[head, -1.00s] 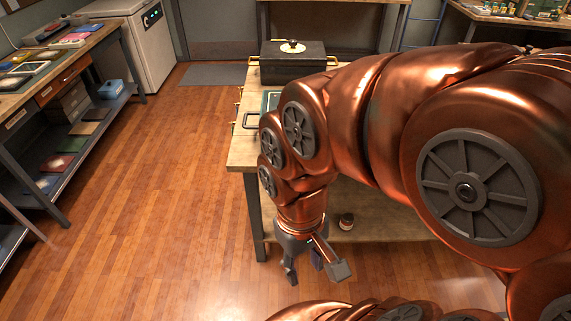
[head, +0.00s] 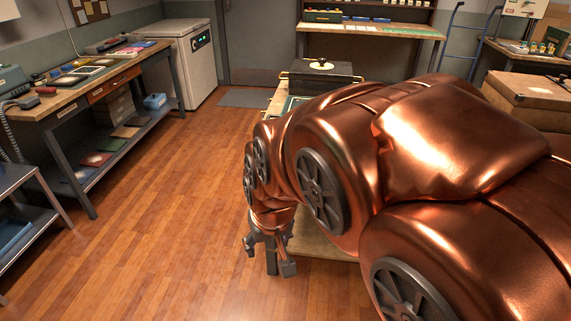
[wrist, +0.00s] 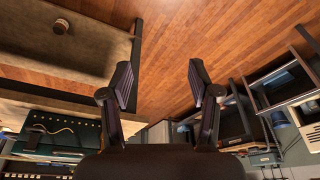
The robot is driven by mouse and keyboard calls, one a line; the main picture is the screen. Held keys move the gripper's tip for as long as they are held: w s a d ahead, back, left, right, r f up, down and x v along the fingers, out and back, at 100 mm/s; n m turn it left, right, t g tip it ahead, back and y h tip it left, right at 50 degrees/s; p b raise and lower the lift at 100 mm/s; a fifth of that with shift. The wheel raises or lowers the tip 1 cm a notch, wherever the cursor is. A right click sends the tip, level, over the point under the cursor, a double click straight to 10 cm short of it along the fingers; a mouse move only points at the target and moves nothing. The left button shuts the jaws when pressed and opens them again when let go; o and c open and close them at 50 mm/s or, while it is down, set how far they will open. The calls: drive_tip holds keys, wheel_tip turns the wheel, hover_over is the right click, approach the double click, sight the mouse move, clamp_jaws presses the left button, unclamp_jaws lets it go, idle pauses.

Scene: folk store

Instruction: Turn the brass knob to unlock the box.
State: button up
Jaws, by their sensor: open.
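A dark box (head: 299,88) stands at the far end of the wooden workbench in the head view, partly hidden behind my arm. A small brass-coloured knob (head: 321,65) sits on a pale round plate on its lid. My gripper (head: 268,263) hangs low in front of the bench's near end, well apart from the box, with its fingers pointing down. In the wrist view my gripper (wrist: 160,80) has its two fingers spread, with only wooden floor between them. I cannot make out the knob in the wrist view.
My arm covers most of the workbench. A long side bench (head: 72,100) with trays runs along the left, and a white cabinet (head: 183,60) stands behind it. A cardboard box (head: 530,90) is at the right. The wooden floor (head: 170,200) left of the gripper is clear.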

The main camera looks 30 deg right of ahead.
drive_tip(key=w+d+f+m+t+h+b, duration=0.1)
drive_tip(key=w+d+f+t+b, duration=0.15)
drive_tip(key=w+b, duration=0.2)
drive_tip(key=w+d+f+m+t+h+b, duration=0.1)
drive_tip(key=w+d+f+b, duration=0.2)
drive_tip(key=w, duration=0.3)
drive_tip(key=w+d+f+t+h+b, duration=0.1)
drive_tip(key=w+d+f+t+b, duration=0.15)
drive_tip(key=w, duration=0.35)
drive_tip(key=shift+w+d+r+m+t+h+b, duration=0.45)
drive_tip(key=shift+w+d+t+h+b, duration=1.15)
drive_tip(key=shift+w+d+b, duration=1.65)
drive_tip(key=shift+w+d+r+m+t+h+b, duration=0.15)
drive_tip(key=shift+w+d+r+t+h+b, duration=0.8)
drive_tip(key=shift+w+d+h+b, duration=2.3)
drive_tip(key=shift+w+d+r+m+t+h+b, duration=0.4)
drive_tip(key=shift+w+d+t+b, duration=1.6)
drive_tip(key=shift+b, duration=2.55)
drive_tip(key=shift+s+d+f+g, duration=0.15)
drive_tip(key=shift+s+d+g, duration=0.2)
drive_tip(key=shift+s+d, duration=0.3)
drive_tip(key=shift+s+a, duration=0.1)
drive_tip(key=shift+a, duration=0.05)
drive_tip(key=c, duration=1.2)
